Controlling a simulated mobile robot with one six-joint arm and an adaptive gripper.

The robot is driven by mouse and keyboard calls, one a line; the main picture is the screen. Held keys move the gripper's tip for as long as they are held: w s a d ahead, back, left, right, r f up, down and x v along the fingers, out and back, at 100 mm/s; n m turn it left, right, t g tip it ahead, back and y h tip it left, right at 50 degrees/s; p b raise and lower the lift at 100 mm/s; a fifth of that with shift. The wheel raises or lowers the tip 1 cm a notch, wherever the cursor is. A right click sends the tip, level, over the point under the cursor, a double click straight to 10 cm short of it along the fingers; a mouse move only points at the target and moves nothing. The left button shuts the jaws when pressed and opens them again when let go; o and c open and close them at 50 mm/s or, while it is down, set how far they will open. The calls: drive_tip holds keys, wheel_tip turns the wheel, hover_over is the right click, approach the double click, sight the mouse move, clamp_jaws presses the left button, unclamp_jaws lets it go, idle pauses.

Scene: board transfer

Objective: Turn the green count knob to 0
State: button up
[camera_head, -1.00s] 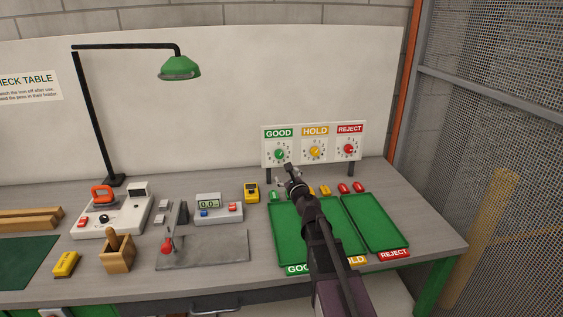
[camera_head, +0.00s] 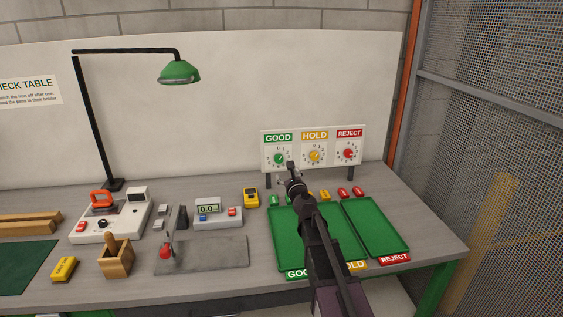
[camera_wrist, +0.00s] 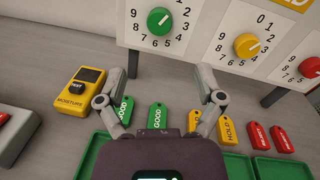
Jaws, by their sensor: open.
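The green count knob (camera_head: 279,158) is on the GOOD dial of the white panel at the back of the table. It also shows at the top of the wrist view (camera_wrist: 159,20). Its pale mark points to the upper right, roughly toward the 1–2 side; the dial's top is cut off there, so the exact number is unclear. My gripper (camera_wrist: 160,78) is open and empty, its two fingers spread wide, below and in front of the GOOD dial, apart from the knob. In the head view my gripper (camera_head: 288,172) is just below the dial.
The yellow HOLD knob (camera_head: 315,156) and red REJECT knob (camera_head: 348,153) are to the right on the same panel. Green, yellow and red tags lie below it, before the green trays (camera_head: 375,222). A yellow moisture meter (camera_wrist: 80,92) stands left of my gripper.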

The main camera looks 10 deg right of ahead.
sight(280, 160)
drive_tip(key=w, duration=0.7)
drive_tip(key=w+a, duration=0.1)
drive_tip(key=w, duration=0.3)
